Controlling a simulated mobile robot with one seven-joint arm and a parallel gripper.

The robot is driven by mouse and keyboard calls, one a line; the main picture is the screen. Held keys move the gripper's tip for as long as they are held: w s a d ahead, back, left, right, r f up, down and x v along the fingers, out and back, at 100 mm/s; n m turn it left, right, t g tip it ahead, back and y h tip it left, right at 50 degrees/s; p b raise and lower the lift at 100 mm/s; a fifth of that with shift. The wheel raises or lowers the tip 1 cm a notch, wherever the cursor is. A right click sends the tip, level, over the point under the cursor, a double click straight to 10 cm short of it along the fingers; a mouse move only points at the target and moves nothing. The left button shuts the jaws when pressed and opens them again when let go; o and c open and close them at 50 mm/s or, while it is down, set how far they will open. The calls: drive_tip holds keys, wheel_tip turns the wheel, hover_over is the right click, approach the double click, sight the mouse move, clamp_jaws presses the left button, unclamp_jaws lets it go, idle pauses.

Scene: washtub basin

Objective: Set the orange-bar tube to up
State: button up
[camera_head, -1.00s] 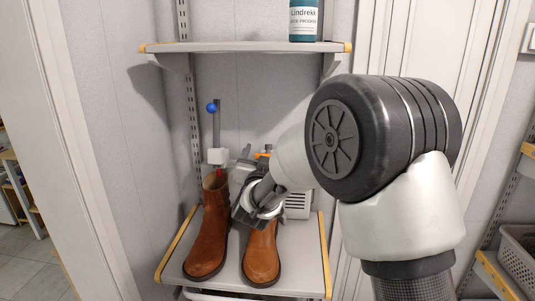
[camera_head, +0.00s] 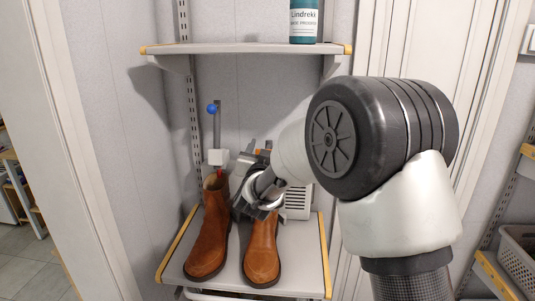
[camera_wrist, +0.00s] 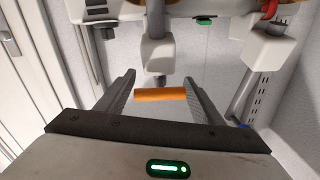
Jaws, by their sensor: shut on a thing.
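The orange bar (camera_wrist: 160,95) lies crosswise between the fingers of my gripper (camera_wrist: 159,80) in the wrist view, its ends at the two fingers. My gripper is shut on it. The other tube (camera_head: 217,125), with a blue ball (camera_head: 212,108), stands upright behind the left boot.
A brown left boot (camera_head: 208,240) and right boot (camera_head: 262,252) stand on the lower shelf (camera_head: 310,270). A white vented box (camera_head: 298,203) is behind the right one. An upper shelf (camera_head: 245,49) with a teal bottle (camera_head: 303,22) hangs above.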

drive_tip(key=w+r+p, duration=0.1)
drive_tip(key=r, duration=0.2)
drive_tip(key=w+r+p, duration=0.1)
drive_tip(key=r+p, duration=0.1)
drive_tip(key=r, duration=0.2)
drive_tip(key=w+r+p, duration=0.1)
drive_tip(key=r, duration=0.3)
drive_tip(key=shift+w+d+r+p, duration=0.1)
drive_tip(key=shift+r+p, duration=0.05)
drive_tip(key=shift+p, duration=0.15)
drive_tip(key=o, duration=1.5)
drive_tip(key=s, duration=0.5)
drive_tip(key=s+b, duration=0.1)
drive_tip(key=s, duration=1.1)
drive_tip(key=shift+s+a, duration=0.25)
drive_tip(key=shift+a, duration=0.05)
